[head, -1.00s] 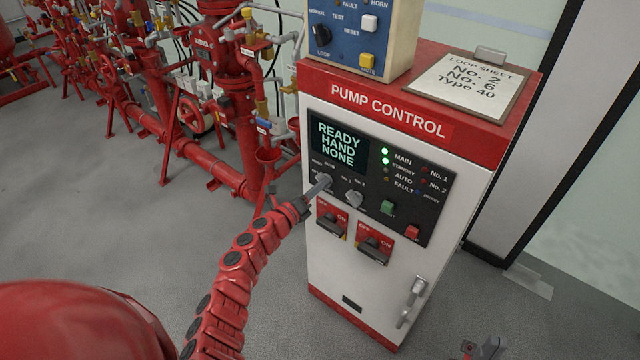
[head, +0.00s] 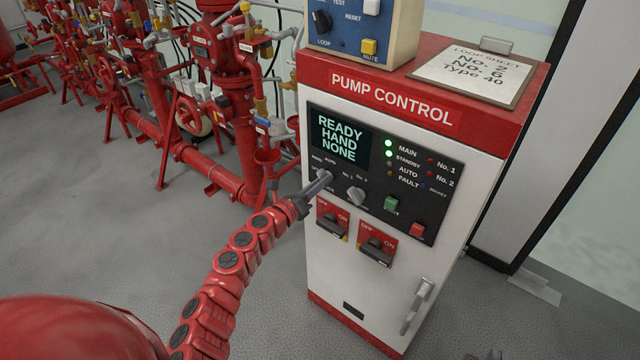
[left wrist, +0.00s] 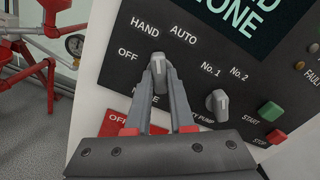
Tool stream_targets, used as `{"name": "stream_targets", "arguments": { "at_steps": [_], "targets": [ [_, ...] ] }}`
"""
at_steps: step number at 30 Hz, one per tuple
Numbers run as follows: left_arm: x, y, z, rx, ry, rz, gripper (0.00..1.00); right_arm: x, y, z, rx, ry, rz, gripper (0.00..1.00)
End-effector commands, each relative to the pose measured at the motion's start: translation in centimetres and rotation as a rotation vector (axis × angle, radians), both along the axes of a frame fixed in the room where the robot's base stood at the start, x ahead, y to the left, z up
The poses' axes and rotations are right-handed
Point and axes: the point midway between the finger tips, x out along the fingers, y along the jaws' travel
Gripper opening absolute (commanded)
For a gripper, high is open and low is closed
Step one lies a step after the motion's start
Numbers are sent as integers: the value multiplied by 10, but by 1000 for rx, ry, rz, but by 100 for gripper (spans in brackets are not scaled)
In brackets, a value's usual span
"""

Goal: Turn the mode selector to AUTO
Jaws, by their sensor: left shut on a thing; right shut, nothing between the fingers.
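The mode selector (left wrist: 158,72) is a small grey knob with a white mark, labelled OFF, HAND and AUTO. In the left wrist view its mark points roughly upward, near HAND and left of AUTO. My left gripper (left wrist: 160,85) has its two fingers closed on either side of the knob. In the head view the left gripper (head: 322,182) reaches the panel from the left and mostly hides the knob. The display (head: 340,137) reads READY HAND NONE. My right gripper (head: 487,355) barely shows at the bottom edge, away from the cabinet.
The pump selector knob (left wrist: 216,102) sits to the right, with the green start button (head: 391,204) and red stop button (head: 417,230) beyond it. Two OFF/ON switches (head: 332,218) (head: 376,249) lie below. Red pipework (head: 235,120) stands left of the cabinet.

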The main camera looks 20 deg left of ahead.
Motion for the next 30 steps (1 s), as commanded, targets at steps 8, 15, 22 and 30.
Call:
{"name": "stream_targets", "arguments": {
  "at_steps": [8,15,22,30],
  "targets": [
    [0,0,-1,13,-5,1,0,0,0,-4,0,0,0,0],
    [0,0,-3,92,-31,-1,0,0,0,-21,0,0,0,0],
    [0,1,-4,170,-55,2,0,0,0,-36,0,0,0,0],
    [0,1,-3,260,-84,3,0,0,0,-53,0,0,0,0]
  ]
}}
